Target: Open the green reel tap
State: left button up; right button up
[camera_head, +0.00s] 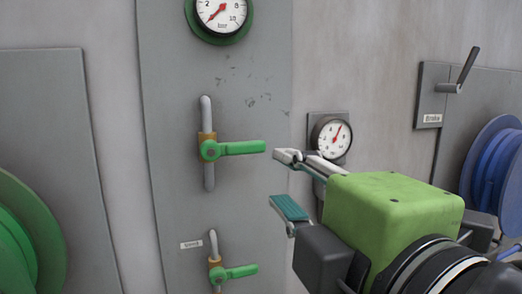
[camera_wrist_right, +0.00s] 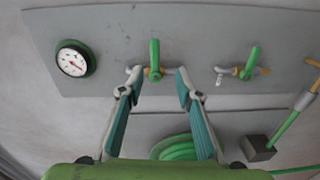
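Two taps with green lever handles sit on a grey wall panel (camera_head: 262,60), on short upright pipes with brass bodies. The upper tap (camera_head: 238,147) and the lower tap (camera_head: 240,271) both have levers pointing right across their pipes. A small label too blurred to read sits beside the lower tap. My right gripper (camera_head: 285,180) is open and empty, right of and slightly below the upper lever's end. In the right wrist view the upper tap (camera_wrist_right: 154,58) shows between the fingertips, and the lower tap (camera_wrist_right: 249,64) is to the right. My left gripper is not in view.
A green hose reel (camera_head: 30,235) is at the left; it also shows in the wrist view (camera_wrist_right: 178,148). A green-rimmed gauge (camera_head: 219,14) is above the taps. A second gauge (camera_head: 331,137) is just behind my right gripper. A blue reel (camera_head: 495,170) and a grey lever (camera_head: 463,74) are at the right.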

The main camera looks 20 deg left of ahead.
aim_at(249, 149)
jog(key=shift+n, duration=0.5)
jog(key=p+x, duration=0.3)
jog(key=x, duration=0.1)
jog(key=p+x, duration=0.3)
jog(key=x, duration=0.1)
jog(key=r+p+x, duration=0.1)
jog(key=p+x, duration=0.1)
jog(key=x, duration=0.2)
jog(key=shift+a+p, duration=0.4)
jog(key=shift+a, duration=0.05)
grip_shut()
